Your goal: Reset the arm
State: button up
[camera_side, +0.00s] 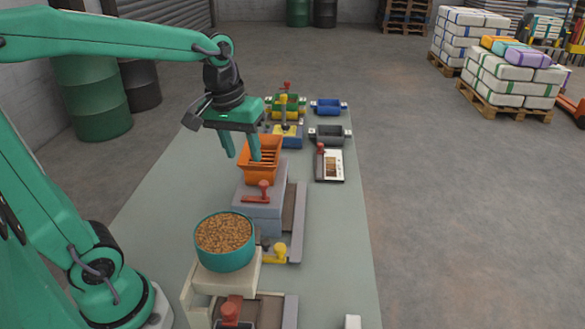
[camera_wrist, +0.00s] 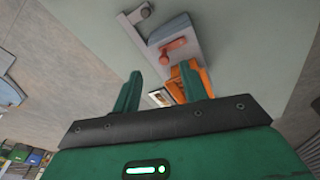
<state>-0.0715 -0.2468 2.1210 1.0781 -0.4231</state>
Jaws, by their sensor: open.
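My arm is teal and reaches in from the left over the table (camera_side: 335,220). My gripper (camera_side: 242,150) is open and empty, with its two teal fingers pointing down. In the side view its fingertips are at the near left of an orange slatted hopper (camera_side: 260,165), above or beside it; the exact gap cannot be told. In the wrist view the open gripper (camera_wrist: 165,88) shows its fingers apart, with the orange hopper (camera_wrist: 190,75) partly hidden behind the right finger.
A grey block with a red handle (camera_side: 262,193) stands below the hopper. A teal bowl of grain (camera_side: 224,240) stands nearer on a pale stand. The table's right side is mostly clear.

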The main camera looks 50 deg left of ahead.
jog(key=s+d+m+t, duration=0.2)
jog(key=s+m, duration=0.3)
jog(key=s, duration=0.4)
jog(key=shift+d+f+m+t, duration=0.15)
jog(key=shift+f+m+t, duration=0.2)
jog(key=shift+t, duration=0.35)
dwell(0.6)
